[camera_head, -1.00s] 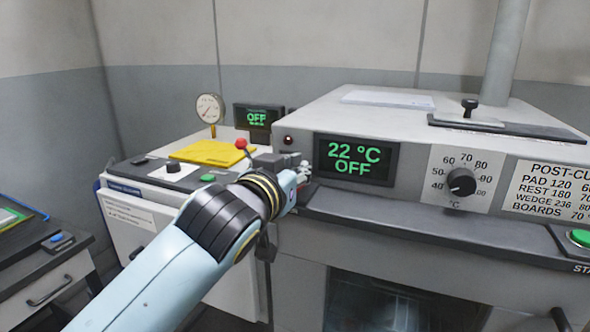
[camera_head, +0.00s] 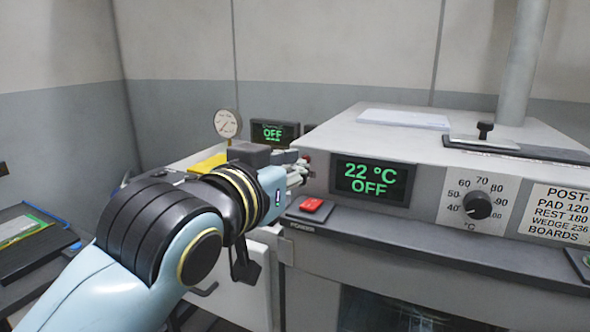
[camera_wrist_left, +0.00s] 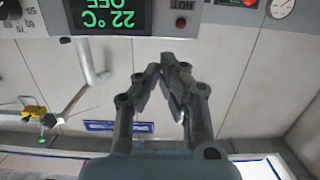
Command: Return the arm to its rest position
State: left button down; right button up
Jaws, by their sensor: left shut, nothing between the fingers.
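My left arm, pale blue with black and gold joint rings, comes in from the lower left in the head view. My left gripper (camera_head: 300,168) is at the front left corner of the grey oven, beside its display (camera_head: 372,178). The wrist mostly hides it there. In the left wrist view the gripper's dark fingers (camera_wrist_left: 172,68) are closed together with nothing between them. The red power switch (camera_head: 311,205) on the oven's front ledge is in plain view just below and right of the gripper. My right gripper is in neither view.
The oven's dial (camera_head: 477,206) is right of its display, which reads 22 °C OFF. A pressure gauge (camera_head: 227,124) and a second display (camera_head: 275,133) stand behind my wrist. A dark tray with a green item (camera_head: 25,228) is at the far left.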

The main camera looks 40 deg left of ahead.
pick_arm(q)
jog(key=shift+f, duration=0.1)
dwell(0.3)
jog(key=s+f+m+g+h, duration=0.35)
jog(key=s+f+g, duration=0.95)
jog(key=s+f, duration=0.65)
notch_tip(320, 180, down, 35)
jog(key=a+b, duration=0.2)
jog(key=b, duration=0.8)
jog(key=s+f+b, duration=0.3)
jog(key=s+f, duration=0.3)
jog(key=f, duration=0.3)
jog(key=s+f+g+b, duration=0.1)
jog(key=s+f+b, duration=0.3)
jog(key=s+f, duration=0.3)
jog(key=s+f+g+b, duration=0.1)
jog(key=s+f+b, duration=0.2)
jog(key=f, duration=0.9)
jog(key=s+a, duration=0.1)
jog(key=s, duration=0.2)
jog(key=shift+s+f, duration=0.25)
jog(key=shift+n+y, duration=0.25)
